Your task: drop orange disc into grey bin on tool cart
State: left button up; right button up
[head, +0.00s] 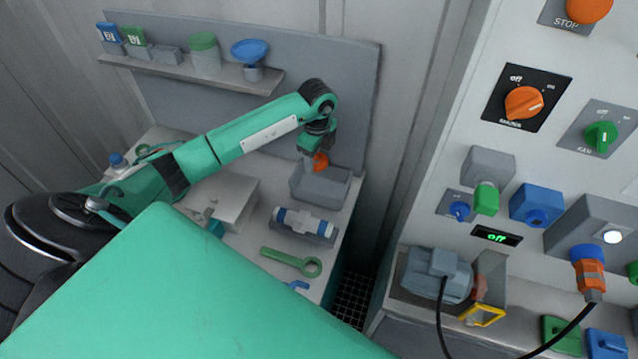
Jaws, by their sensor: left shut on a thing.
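The orange disc (321,161) is at the tip of my left gripper (316,157), which is shut on it. The disc hangs over the grey bin (325,193), near the bin's back edge in the picture. The bin stands on the white top of the tool cart (258,247). I cannot tell how high the disc is above the bin's rim. My left arm reaches in from the left over the cart. My right gripper is not in view.
A blue-and-white cylinder in a grey holder (304,222) and a green wrench (291,262) lie in front of the bin. A shelf (190,73) with containers runs behind my arm. A control panel (545,150) stands to the right, past a gap.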

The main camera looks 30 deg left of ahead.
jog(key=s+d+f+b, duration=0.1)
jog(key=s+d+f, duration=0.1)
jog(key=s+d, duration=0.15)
pick_arm(q)
notch_tip(320, 180, down, 5)
jog(key=shift+w+a+f+b, duration=0.15)
jog(key=shift+f+b, duration=0.05)
jog(key=shift+b, duration=0.8)
jog(key=o, duration=1)
jog(key=shift+o, duration=0.4)
notch_tip(320, 180, up, 14)
jog(key=b, duration=0.4)
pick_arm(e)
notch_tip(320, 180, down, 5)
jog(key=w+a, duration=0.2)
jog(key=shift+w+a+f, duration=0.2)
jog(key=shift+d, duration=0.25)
pick_arm(q)
jog(key=shift+f, duration=0.1)
